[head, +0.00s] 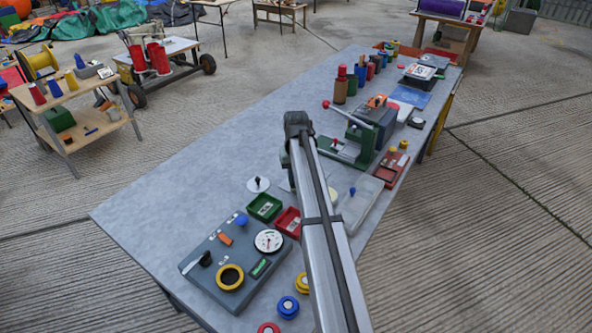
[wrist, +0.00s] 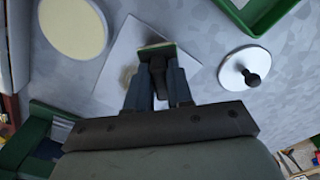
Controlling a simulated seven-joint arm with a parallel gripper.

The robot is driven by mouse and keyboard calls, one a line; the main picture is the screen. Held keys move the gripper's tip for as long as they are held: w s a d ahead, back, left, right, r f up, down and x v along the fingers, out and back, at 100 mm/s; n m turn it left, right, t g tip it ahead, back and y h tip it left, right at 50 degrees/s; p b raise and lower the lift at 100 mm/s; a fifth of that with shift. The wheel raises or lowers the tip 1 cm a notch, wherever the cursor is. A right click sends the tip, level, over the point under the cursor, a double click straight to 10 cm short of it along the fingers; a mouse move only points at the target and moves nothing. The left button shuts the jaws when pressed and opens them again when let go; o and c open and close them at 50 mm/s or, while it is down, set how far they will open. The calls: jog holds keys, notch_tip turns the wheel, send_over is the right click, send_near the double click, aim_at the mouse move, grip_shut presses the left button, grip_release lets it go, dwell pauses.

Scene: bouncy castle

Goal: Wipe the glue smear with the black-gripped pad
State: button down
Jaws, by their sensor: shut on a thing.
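In the wrist view, my gripper (wrist: 158,88) is shut on the black grip of a small pad (wrist: 157,48) with a green and pale edge. The pad is over a white square sheet (wrist: 110,80) on the grey table. A faint tan patch, which looks like the glue smear (wrist: 128,74), shows on the sheet just left of my fingers and is partly hidden by them. I cannot tell whether the pad touches the sheet. In the head view, my arm hides the gripper and the pad.
A white disc with a black knob (wrist: 246,68) lies right of the sheet, below a green tray (wrist: 262,12). A cream disc (wrist: 73,27) is at upper left. In the head view, a green press (head: 350,145) stands right of my arm. The table's left part (head: 200,165) is clear.

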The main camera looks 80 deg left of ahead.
jog(key=shift+w+a+f, duration=0.25)
jog(key=shift+f, duration=0.25)
jog(key=shift+w+a+f, duration=0.25)
jog(key=shift+f, duration=0.25)
jog(key=shift+w+a, duration=3.4)
jog(key=s+d, duration=0.7)
jog(key=shift+s+d, duration=0.15)
jog(key=shift+d, duration=0.1)
jog(key=shift+s+a, duration=0.15)
jog(key=shift+s, duration=0.4)
jog(key=shift+w+a, duration=0.6)
jog(key=shift+w, duration=0.1)
jog(key=shift+w+a, duration=2.9)
jog(key=shift+s+d, duration=0.8)
jog(key=shift+d, duration=0.15)
jog(key=shift+s+d, duration=2.65)
jog(key=shift+s, duration=0.05)
jog(key=shift+r, duration=4.05)
